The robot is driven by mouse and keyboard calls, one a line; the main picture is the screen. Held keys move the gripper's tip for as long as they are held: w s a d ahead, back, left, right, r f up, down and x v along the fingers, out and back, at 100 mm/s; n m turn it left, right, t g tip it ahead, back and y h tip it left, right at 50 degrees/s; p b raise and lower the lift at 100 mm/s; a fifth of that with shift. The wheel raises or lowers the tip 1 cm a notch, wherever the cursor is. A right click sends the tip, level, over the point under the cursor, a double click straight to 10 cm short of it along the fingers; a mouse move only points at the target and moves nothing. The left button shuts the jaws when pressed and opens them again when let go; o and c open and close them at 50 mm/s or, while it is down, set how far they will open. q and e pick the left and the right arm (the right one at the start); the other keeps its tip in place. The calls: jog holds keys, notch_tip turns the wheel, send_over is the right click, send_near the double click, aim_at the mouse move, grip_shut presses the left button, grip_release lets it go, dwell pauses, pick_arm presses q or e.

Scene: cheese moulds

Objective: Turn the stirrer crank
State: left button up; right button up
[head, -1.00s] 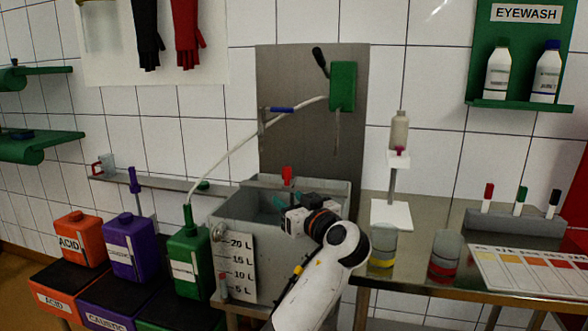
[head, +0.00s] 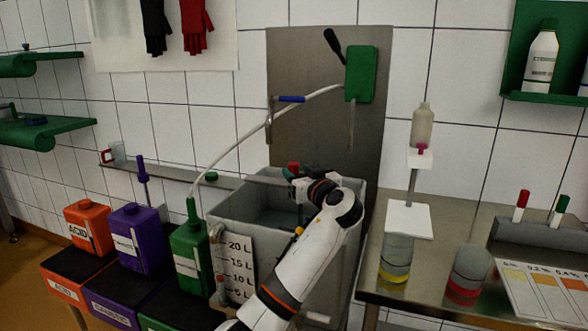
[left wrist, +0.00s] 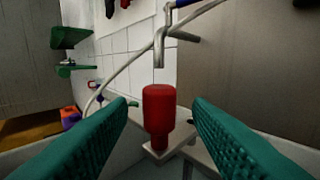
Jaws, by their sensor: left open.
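The stirrer crank's red handle (left wrist: 159,108) stands upright on a pale flat arm (left wrist: 168,150) in the left wrist view. My left gripper (left wrist: 160,112) is open, with one teal finger on each side of the handle and a visible gap to both. In the head view the red handle (head: 293,168) shows just above the grey tank (head: 230,204), partly hidden by my left gripper (head: 290,175). The lower part of the crank is hidden there. My right gripper is not in view.
A bent metal spout (left wrist: 160,45) hangs above and behind the handle. A white hose (head: 232,150) runs from the green canister (head: 190,250) to the green wall box (head: 361,74). A steel bench (head: 460,222) with beakers and a stand is right of the tank.

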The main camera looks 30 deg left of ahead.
aim_at(296, 171)
pick_arm(q)
jog(key=shift+x, duration=1.75)
grip_shut()
